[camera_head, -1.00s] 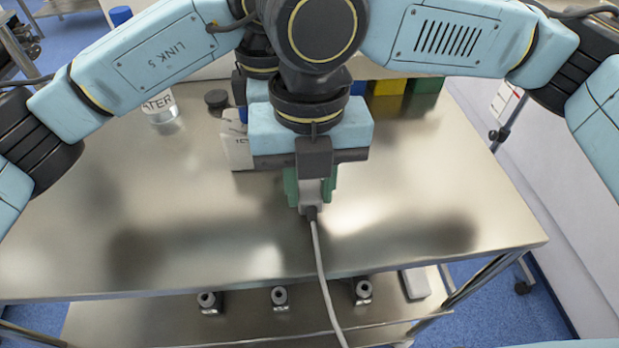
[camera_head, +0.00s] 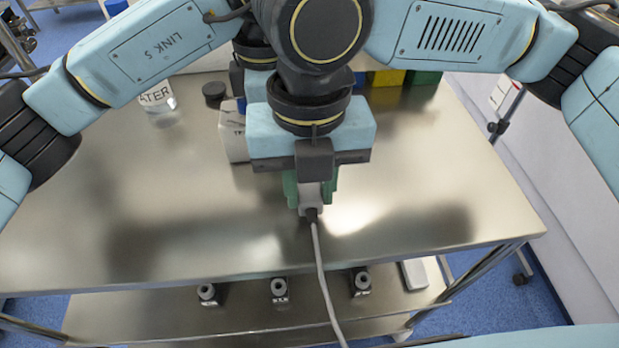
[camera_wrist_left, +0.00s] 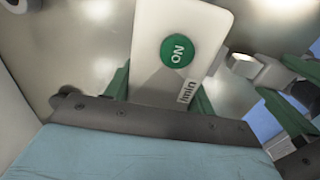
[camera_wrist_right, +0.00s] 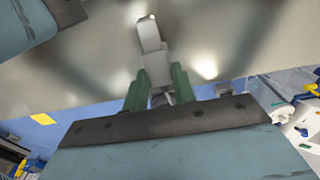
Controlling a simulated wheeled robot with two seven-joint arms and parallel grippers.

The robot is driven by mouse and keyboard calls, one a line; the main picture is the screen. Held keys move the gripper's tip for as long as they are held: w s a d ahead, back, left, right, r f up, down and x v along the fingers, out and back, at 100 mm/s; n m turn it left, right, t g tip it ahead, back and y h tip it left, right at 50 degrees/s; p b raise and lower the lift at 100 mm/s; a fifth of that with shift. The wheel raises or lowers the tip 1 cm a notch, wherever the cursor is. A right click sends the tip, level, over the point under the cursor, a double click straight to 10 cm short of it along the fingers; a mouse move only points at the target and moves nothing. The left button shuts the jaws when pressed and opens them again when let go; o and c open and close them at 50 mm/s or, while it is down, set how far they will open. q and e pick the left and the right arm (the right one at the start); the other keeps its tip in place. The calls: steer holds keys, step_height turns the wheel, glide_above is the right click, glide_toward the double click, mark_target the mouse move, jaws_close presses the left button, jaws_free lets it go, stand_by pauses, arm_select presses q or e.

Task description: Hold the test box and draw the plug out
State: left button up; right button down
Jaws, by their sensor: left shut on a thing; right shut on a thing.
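The white test box (camera_wrist_left: 182,40), with a round green ON button, stands between the green fingers of my left gripper (camera_wrist_left: 160,88), which is shut on it. In the head view, a white box (camera_head: 232,140) with part of a label shows behind my right gripper; it looks like the same box. My right gripper (camera_head: 311,188) points down and is shut on the grey plug (camera_head: 312,200), whose cable hangs towards me. The plug also shows in the right wrist view (camera_wrist_right: 150,38). The face between plug and box is hidden in the head view.
A steel table (camera_head: 430,190) has wide free room left and right. A WATER bottle (camera_head: 157,98) and a dark round cap (camera_head: 214,93) stand at the back left. Yellow (camera_head: 386,77) and green (camera_head: 424,77) blocks are at the back. The cable (camera_head: 320,270) crosses the front edge.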

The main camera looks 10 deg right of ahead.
steer(key=shift+s, duration=0.15)
steer(key=shift+s, duration=0.75)
step_height(320, 180, up, 8)
steer(key=s, duration=0.2)
steer(key=shift+f, duration=0.25)
stand_by(0.4)
arm_select(q)
steer(key=o, duration=1.3)
step_height(320, 180, up, 12)
